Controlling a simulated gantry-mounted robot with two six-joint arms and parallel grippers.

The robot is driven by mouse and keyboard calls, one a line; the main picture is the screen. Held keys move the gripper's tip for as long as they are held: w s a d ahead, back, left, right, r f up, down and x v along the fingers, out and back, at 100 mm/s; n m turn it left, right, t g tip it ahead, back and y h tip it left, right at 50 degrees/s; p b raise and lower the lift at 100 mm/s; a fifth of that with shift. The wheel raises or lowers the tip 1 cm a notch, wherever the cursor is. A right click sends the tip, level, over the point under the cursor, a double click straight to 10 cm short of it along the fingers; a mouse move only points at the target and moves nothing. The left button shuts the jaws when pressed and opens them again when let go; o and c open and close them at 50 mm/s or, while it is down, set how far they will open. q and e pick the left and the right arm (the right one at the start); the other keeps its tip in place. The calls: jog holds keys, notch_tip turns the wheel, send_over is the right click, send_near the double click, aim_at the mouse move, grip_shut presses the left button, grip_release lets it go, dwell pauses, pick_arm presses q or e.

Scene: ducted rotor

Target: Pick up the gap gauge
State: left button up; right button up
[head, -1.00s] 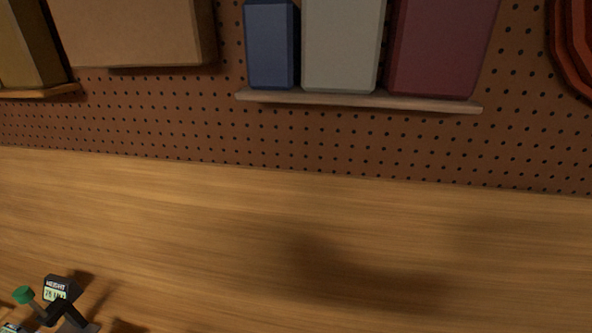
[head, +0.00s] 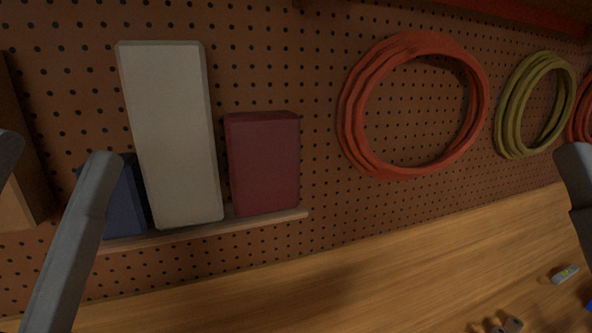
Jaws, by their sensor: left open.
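I cannot make out the gap gauge for sure in the head view. A small grey item with a pale, display-like face (head: 565,273) lies on the bench at the lower right, too small to identify. My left gripper (head: 54,156) shows at the left edge, its two grey fingers apart with nothing between them. It is in front of the pegboard and far from the small item. A grey part of what looks like my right gripper (head: 575,172) shows at the right edge, mostly cut off by the frame.
The wooden bench (head: 390,275) is bare in the middle. Small brownish parts (head: 497,325) are cut off at the bottom. On the pegboard (head: 300,60), a shelf (head: 265,222) holds a white box (head: 172,135), a red box (head: 263,165) and a blue box (head: 125,205). Coiled hoses (head: 355,110) hang to the right.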

pick_arm(q)
jog(key=n+y, duration=0.1)
jog(key=a+n+y, duration=0.1)
jog(key=n+y, duration=0.1)
jog(key=a+n+y, duration=0.1)
jog(key=n, duration=0.1)
jog(key=shift+w+a+t+y, duration=0.25)
jog(key=shift+t+y, duration=0.05)
jog(key=shift+y, duration=0.1)
jog(key=shift+h, duration=0.3)
jog(key=shift+n, duration=0.4)
